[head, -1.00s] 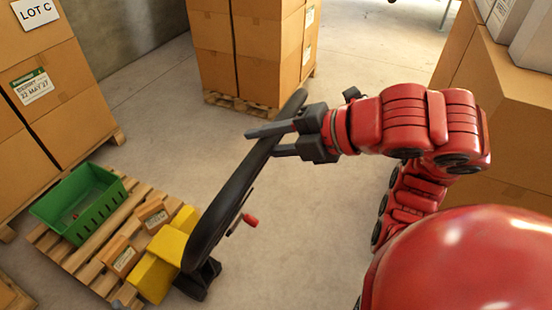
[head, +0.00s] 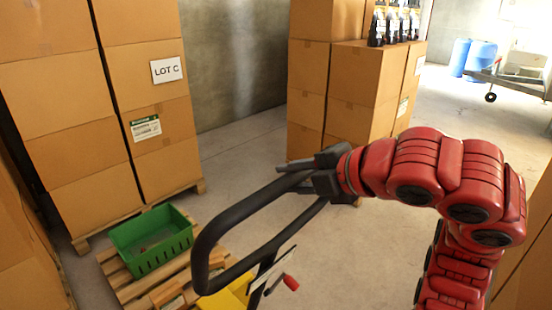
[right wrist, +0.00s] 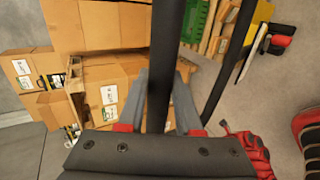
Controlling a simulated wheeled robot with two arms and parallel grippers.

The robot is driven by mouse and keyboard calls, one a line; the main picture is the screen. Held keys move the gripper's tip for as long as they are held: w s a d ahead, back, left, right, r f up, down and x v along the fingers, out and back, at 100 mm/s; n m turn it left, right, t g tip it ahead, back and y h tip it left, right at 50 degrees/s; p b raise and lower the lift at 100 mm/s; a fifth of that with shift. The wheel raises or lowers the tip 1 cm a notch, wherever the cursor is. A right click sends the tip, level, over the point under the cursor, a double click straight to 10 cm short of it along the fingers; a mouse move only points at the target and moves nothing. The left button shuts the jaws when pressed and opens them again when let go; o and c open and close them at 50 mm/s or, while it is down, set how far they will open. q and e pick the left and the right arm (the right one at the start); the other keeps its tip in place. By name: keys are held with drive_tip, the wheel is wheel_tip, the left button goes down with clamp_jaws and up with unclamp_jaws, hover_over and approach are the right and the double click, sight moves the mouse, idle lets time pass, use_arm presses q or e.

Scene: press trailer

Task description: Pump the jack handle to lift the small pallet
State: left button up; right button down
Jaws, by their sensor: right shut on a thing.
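The black jack handle (head: 208,238) is a loop that rises from the yellow pallet jack (head: 226,296) at the bottom of the head view. My right gripper (head: 300,172) is shut on the far side bar of the loop. In the right wrist view the handle bar (right wrist: 163,60) passes between the fingers of my right gripper (right wrist: 165,100). The small wooden pallet (head: 128,290) lies at lower left, with a green crate (head: 150,262) and small boxes on it. The jack's forks are mostly hidden. My left gripper is not in view.
Tall stacks of cartons stand at left (head: 60,90) and at centre back (head: 345,110), on pallets. Blue barrels (head: 480,56) and a trailer-like frame are at far right. Concrete floor (head: 240,150) is clear between the stacks.

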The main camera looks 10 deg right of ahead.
drive_tip(key=w+a+r+p, duration=0.1)
drive_tip(key=w+a+p, duration=0.3)
drive_tip(key=w+a, duration=0.3)
drive_tip(key=w+a+r+p, duration=0.2)
drive_tip(key=w+a+p, duration=0.2)
drive_tip(key=w+a, duration=0.3)
drive_tip(key=w, duration=0.5)
drive_tip(key=shift+w+p, duration=0.15)
drive_tip(key=shift+p, duration=0.15)
drive_tip(key=shift+d, duration=0.1)
